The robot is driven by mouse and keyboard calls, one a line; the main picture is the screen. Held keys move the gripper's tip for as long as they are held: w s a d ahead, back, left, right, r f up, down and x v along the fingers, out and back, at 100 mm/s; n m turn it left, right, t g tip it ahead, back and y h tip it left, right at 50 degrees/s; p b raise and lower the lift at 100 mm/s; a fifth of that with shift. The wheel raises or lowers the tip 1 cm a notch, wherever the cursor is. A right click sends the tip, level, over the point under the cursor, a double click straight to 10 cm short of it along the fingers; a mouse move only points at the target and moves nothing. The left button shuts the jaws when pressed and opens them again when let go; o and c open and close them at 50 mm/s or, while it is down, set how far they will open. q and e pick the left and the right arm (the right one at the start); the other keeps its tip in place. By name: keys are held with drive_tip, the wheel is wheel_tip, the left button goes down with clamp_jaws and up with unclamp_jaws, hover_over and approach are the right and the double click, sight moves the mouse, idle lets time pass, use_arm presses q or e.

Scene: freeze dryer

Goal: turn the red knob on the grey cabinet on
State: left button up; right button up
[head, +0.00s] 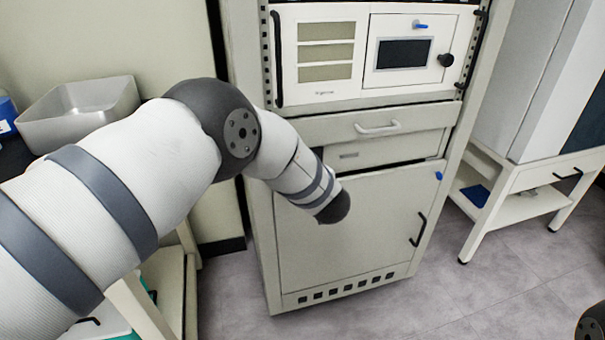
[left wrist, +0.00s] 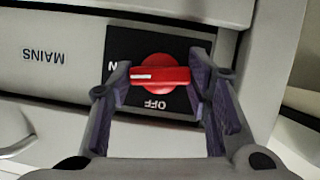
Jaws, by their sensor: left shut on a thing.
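The red knob (left wrist: 172,75) sits on a black plate (left wrist: 150,42) in the left wrist view, which shows the panel upside down. The knob's bar lies sideways, its white mark at the left end. OFF is printed below it; a partly hidden label ending in N is at its left. My left gripper (left wrist: 160,78) is shut on the knob, one finger at each end of the bar. The grey cabinet (head: 340,235) stands in the middle of the head view. There, my left arm hides the knob, and the left gripper does not show. My right gripper is not in view.
A MAINS label (left wrist: 43,57) is beside the knob plate. The cabinet carries a drawer handle (head: 378,128) and a black door handle (head: 418,230). A grey bin (head: 80,112) is at the left, a white stand (head: 520,210) at the right. The floor in front is clear.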

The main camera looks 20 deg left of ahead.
use_arm(q)
drive_tip(key=shift+m+g+y+b, duration=0.3)
drive_tip(key=shift+m+y, duration=0.1)
drive_tip(key=shift+m, duration=0.1)
idle(0.4)
drive_tip(key=o, duration=0.9)
drive_tip(key=v, duration=1.2)
